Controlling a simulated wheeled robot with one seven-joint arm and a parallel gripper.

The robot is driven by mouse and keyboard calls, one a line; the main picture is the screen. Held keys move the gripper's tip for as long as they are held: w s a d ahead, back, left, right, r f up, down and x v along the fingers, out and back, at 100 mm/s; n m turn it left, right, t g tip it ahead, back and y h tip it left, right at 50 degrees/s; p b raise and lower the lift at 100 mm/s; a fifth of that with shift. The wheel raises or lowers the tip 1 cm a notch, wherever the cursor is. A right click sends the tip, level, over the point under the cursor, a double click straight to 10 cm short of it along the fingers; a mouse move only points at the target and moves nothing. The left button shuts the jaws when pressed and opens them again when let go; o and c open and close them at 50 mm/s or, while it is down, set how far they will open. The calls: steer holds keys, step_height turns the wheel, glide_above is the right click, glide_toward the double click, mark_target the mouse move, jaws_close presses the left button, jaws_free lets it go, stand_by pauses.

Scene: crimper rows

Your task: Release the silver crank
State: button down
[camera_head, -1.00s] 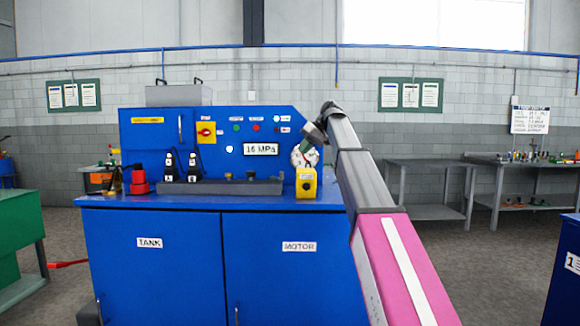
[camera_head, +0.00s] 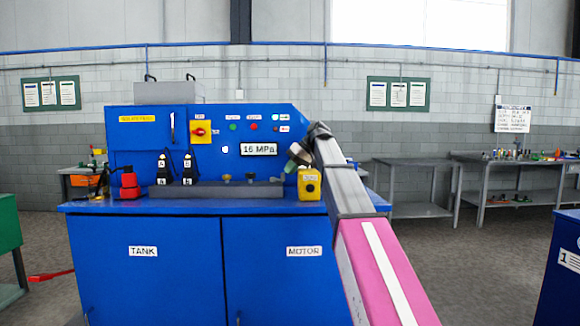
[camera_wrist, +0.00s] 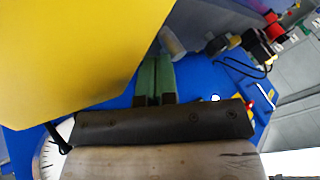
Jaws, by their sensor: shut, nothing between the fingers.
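My gripper (camera_head: 290,168) is at the right part of the blue bench, close beside the upper left of a yellow box (camera_head: 309,184) with a dark round part on its front. In the wrist view its green fingers (camera_wrist: 156,64) are shut together with nothing between them. The yellow box (camera_wrist: 75,50) fills the upper left of that view, very near the fingers. A small silver-grey cylinder (camera_wrist: 172,42) shows just beyond the fingertips; it may be part of the silver crank, but I cannot tell. The rest of the crank is not clearly visible.
The blue panel behind has a red switch on a yellow plate (camera_head: 201,132) and a 16 MPa display (camera_head: 259,149). A white gauge (camera_wrist: 52,150) is partly visible near my gripper. Grey tables (camera_head: 412,163) stand behind at right.

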steer(key=shift+s, duration=0.1)
steer(key=shift+s+a+m+t, duration=0.15)
steer(key=shift+m+t, duration=0.25)
steer(key=shift+m, duration=0.2)
